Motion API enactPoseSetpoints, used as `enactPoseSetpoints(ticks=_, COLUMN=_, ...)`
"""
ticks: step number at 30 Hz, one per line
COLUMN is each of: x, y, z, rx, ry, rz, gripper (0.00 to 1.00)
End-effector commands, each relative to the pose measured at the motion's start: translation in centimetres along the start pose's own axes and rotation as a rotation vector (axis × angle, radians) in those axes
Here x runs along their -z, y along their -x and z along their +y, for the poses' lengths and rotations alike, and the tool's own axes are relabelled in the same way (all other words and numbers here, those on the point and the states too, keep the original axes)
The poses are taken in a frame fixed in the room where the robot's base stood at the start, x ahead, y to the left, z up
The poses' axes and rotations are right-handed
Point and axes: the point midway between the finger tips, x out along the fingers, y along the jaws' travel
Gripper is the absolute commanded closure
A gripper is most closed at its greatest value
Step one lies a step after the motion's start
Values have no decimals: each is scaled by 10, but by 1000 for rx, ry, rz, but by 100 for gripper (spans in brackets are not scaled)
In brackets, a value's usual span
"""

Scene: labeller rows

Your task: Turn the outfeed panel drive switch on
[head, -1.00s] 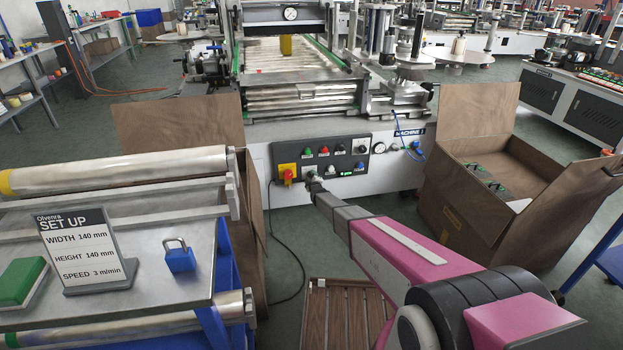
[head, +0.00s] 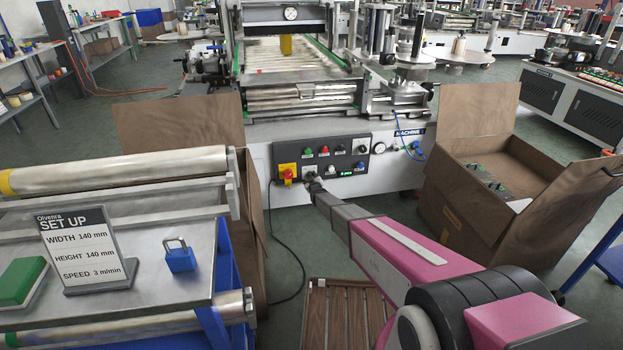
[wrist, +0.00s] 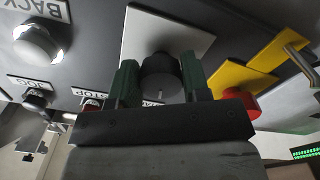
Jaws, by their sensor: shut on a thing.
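The outfeed control panel (head: 341,148) is a dark plate on the front of the white machine. In the wrist view a black rotary knob (wrist: 160,76) stands on a white square plate (wrist: 189,40). My gripper (wrist: 158,82) has its two green fingers on either side of this knob and is shut on it. In the head view my gripper (head: 312,182) reaches the panel's lower left, and the knob is hidden behind it. I cannot read the knob's label or its position.
A red knob on a yellow plate (head: 288,172) sits close left of my gripper; it also shows in the wrist view (wrist: 242,102). A white button (wrist: 38,42) labelled BACK is near too. Cardboard boxes (head: 465,205) flank the panel. A pallet (head: 345,315) lies below my arm.

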Motion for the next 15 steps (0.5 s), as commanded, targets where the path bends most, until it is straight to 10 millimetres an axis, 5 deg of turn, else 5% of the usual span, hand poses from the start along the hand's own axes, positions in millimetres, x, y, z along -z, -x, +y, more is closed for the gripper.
enactPoseSetpoints(ticks=15, x=0, y=1, z=-3, rx=1, ry=-491, rz=-1, gripper=80)
